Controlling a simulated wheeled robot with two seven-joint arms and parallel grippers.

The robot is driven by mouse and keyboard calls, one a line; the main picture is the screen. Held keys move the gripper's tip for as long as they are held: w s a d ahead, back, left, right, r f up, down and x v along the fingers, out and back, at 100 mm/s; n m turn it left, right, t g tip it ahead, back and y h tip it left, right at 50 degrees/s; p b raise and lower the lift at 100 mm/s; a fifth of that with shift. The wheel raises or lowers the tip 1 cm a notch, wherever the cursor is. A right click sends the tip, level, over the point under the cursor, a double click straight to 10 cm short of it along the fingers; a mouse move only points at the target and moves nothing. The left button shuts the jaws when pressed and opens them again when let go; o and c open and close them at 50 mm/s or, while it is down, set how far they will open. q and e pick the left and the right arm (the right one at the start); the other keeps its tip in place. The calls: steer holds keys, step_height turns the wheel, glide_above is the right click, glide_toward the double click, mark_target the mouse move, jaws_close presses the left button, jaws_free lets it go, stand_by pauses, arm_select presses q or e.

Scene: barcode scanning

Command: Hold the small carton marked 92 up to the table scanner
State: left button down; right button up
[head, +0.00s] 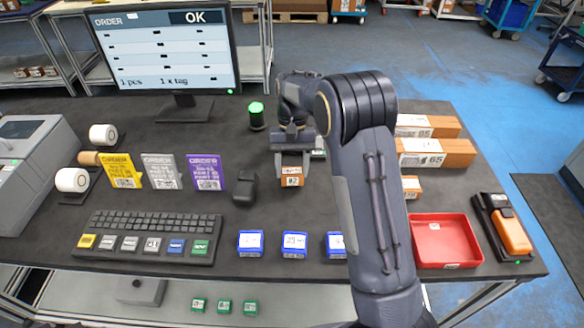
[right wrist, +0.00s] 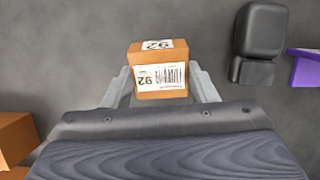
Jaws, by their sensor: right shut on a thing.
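The small orange-brown carton marked 92 (head: 291,181) is in the jaws of my right gripper (head: 291,163), near the middle of the table. In the right wrist view the carton (right wrist: 158,80) sits between the two grey fingers, with its white 92 barcode label facing the camera. My right gripper is shut on it. The black table scanner (head: 244,189) stands just left of the carton, apart from it. It also shows in the right wrist view (right wrist: 261,35), at the upper right. My left gripper is not in view.
A monitor (head: 165,47) at the back left reads ORDER and OK. A green-lit beacon (head: 256,117) stands behind the scanner. Yellow, grey and purple (head: 205,173) order cards stand left. Blue boxes (head: 294,245) line the front. A red tray (head: 446,240) and larger cartons lie right.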

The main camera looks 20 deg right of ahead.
steer(key=shift+s+r, duration=0.1)
steer(key=s+a+r+p, duration=0.2)
steer(key=s+r+p, duration=0.1)
steer(key=s+r, duration=0.2)
steer(key=s+a+r+p, duration=0.3)
steer(key=s+r, duration=0.2)
steer(key=s, duration=0.1)
steer(key=shift+s+a, duration=0.3)
steer(key=shift+f, duration=0.1)
